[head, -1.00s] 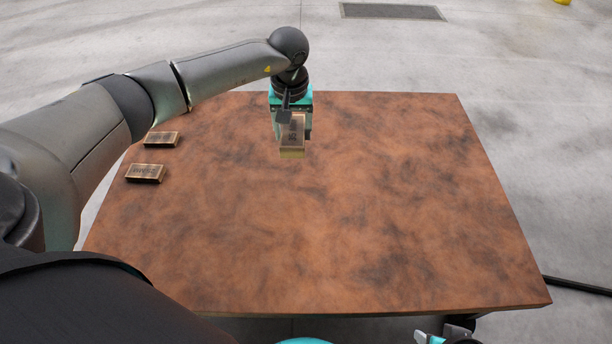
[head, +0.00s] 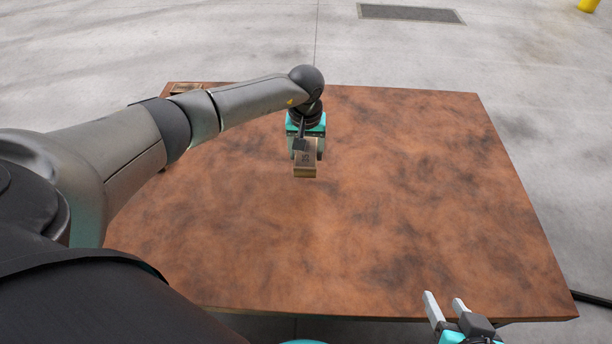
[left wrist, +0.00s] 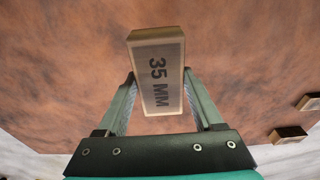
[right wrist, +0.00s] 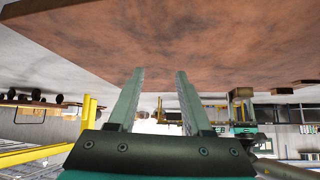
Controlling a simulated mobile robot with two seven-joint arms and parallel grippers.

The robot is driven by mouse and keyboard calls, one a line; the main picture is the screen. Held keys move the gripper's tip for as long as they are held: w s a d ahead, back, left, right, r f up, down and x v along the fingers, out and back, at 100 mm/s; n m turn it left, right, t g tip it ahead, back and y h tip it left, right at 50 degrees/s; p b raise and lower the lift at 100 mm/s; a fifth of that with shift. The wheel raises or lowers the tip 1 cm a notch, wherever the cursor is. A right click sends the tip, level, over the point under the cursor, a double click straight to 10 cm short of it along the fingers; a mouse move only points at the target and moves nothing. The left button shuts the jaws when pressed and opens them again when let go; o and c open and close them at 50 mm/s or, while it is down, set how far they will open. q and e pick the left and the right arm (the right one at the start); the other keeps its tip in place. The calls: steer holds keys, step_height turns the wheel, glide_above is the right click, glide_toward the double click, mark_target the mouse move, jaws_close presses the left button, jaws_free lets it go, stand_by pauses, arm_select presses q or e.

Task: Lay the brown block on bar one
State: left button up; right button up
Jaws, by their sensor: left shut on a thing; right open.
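My left gripper (head: 305,158) is shut on a brown block (head: 305,172) with lighter, gold-toned edges. It holds the block over the far middle part of the brown tabletop. In the left wrist view the block (left wrist: 157,78) is marked "35 MM" and sits between the two fingers, its far end sticking out beyond the tips. I cannot tell its height above the table. My right gripper (head: 444,300) is open and empty at the table's near right edge; its spread fingers also show in the right wrist view (right wrist: 160,82). I cannot make out bar one in any view.
The mottled brown table (head: 420,200) is bare across its middle and right. A similar block (head: 186,87) lies at the far left corner, partly behind my left arm. Two blocks (left wrist: 309,101) (left wrist: 287,134) show at the right of the left wrist view.

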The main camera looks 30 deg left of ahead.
mark_target(306, 181)
arm_select(q)
step_height(306, 181, down, 2)
steer(key=shift+f+b, duration=0.25)
steer(key=shift+b, duration=0.25)
steer(key=shift+f+b, duration=0.5)
steer(key=shift+f, duration=0.45)
steer(key=shift+f+b, duration=0.55)
steer(key=shift+f, duration=0.5)
steer(key=shift+f+b, duration=0.3)
steer(key=shift+f, duration=0.7)
arm_select(e)
steer(key=a+r+t+y, duration=0.3)
steer(key=a+t, duration=0.3)
steer(key=t, duration=0.1)
steer(key=shift+w+a+r+m+t+y, duration=0.2)
steer(key=shift+w+a+m+t+y, duration=0.1)
steer(key=shift+m+t+y, duration=0.1)
arm_select(q)
steer(key=o, duration=1)
steer(key=shift+f, duration=0.15)
steer(key=o, duration=0.5)
